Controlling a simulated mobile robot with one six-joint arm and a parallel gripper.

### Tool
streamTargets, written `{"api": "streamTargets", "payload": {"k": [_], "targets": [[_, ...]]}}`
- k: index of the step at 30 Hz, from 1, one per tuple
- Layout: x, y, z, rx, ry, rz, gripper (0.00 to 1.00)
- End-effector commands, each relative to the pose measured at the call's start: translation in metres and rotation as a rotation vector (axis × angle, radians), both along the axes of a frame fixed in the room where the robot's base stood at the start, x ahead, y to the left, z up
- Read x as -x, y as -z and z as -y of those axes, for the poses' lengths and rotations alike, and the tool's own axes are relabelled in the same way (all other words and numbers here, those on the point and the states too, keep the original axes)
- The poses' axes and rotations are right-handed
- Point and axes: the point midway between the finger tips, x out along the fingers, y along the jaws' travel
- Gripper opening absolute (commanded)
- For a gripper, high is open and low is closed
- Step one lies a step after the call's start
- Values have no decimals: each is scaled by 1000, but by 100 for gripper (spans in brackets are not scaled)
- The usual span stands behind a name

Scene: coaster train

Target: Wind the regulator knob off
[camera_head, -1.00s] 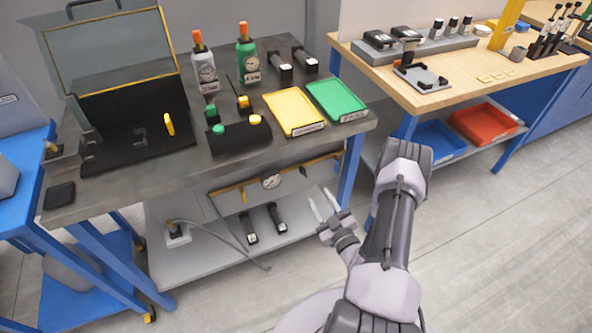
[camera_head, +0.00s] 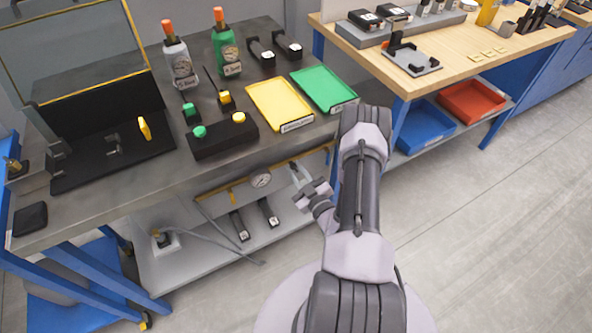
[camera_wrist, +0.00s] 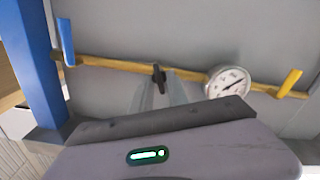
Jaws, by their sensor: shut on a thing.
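The regulator knob (camera_wrist: 159,78) is a small black knob on the yellow pipe (camera_wrist: 110,65) under the bench, left of the round gauge (camera_wrist: 228,82) in the wrist view. My gripper (camera_wrist: 160,84) reaches up to it, with its pale fingers on either side, shut on the knob. The knob still appears to be at the pipe; whether its thread is loose cannot be told. In the head view my gripper (camera_head: 295,170) is at the pipe, right of the gauge (camera_head: 261,178), and its fingers hide the knob.
A blue lever (camera_wrist: 65,42) and a yellow lever (camera_wrist: 290,83) stick out from the pipe on either side. A blue bench leg (camera_wrist: 38,65) stands at the left in the wrist view. The metal bench top (camera_head: 120,183) overhangs the pipe. The lower shelf (camera_head: 195,258) holds black parts and a hose.

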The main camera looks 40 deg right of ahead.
Motion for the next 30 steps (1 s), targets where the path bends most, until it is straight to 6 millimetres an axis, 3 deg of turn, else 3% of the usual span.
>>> {"api": "streamTargets", "payload": {"k": [14,30], "targets": [[0,-1,0,73,0,-18,0],[-1,0,-2,528,0,-126,0]]}}
